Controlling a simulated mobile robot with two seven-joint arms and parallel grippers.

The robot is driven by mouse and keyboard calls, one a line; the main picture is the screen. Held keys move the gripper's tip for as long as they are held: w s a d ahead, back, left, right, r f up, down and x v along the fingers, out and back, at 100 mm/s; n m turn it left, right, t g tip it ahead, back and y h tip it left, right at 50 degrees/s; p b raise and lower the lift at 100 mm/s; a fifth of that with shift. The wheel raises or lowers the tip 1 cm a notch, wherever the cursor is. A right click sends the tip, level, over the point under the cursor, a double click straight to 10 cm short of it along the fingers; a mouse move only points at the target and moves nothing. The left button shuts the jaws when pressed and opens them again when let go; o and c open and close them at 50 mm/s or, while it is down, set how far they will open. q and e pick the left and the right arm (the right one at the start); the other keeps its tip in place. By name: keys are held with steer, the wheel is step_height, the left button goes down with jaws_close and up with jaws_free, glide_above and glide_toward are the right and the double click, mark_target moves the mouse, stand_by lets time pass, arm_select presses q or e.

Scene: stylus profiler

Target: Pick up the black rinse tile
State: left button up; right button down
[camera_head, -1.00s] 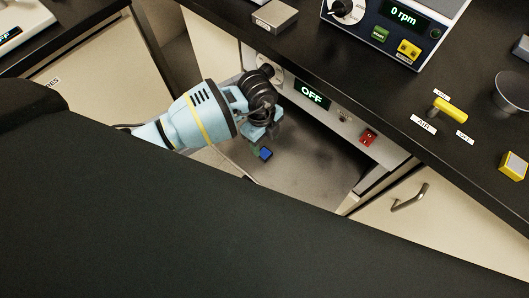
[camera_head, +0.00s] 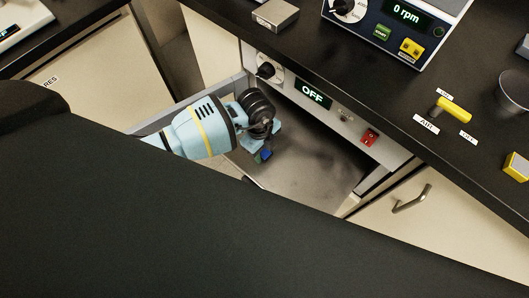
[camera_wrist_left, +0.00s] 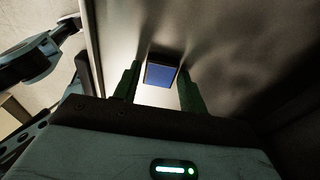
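A small square tile (camera_wrist_left: 161,74) with a blue face and a dark rim shows in the left wrist view. In the head view the blue tile (camera_head: 265,156) is partly hidden by my gripper, inside the open metal drawer (camera_head: 312,178). Most of its dark sides are hidden, and I see no other tile. My left gripper (camera_head: 259,150) is low in the drawer at the tile. My right gripper is not in view.
The drawer's side wall (camera_head: 187,104) runs left of my left arm. A panel reading OFF, with a knob (camera_head: 267,70) and a red switch (camera_head: 369,137), stands behind the gripper. The black counter (camera_head: 460,165) overhangs at the right. The drawer floor right of the tile is clear.

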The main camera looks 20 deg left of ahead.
mark_target(266, 153)
arm_select(q)
steer(key=c, duration=0.5)
steer(key=shift+c, duration=0.5)
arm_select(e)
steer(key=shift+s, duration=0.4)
arm_select(q)
steer(key=shift+r, duration=0.1)
steer(key=shift+r, duration=0.5)
step_height(266, 153, up, 2)
steer(key=shift+w+r+p, duration=0.1)
steer(key=shift+r+p, duration=0.15)
steer(key=shift+p, duration=0.1)
steer(key=s+d+r+p, duration=0.1)
steer(key=s+d, duration=0.1)
steer(key=s, duration=1.4)
steer(key=shift+r, duration=0.15)
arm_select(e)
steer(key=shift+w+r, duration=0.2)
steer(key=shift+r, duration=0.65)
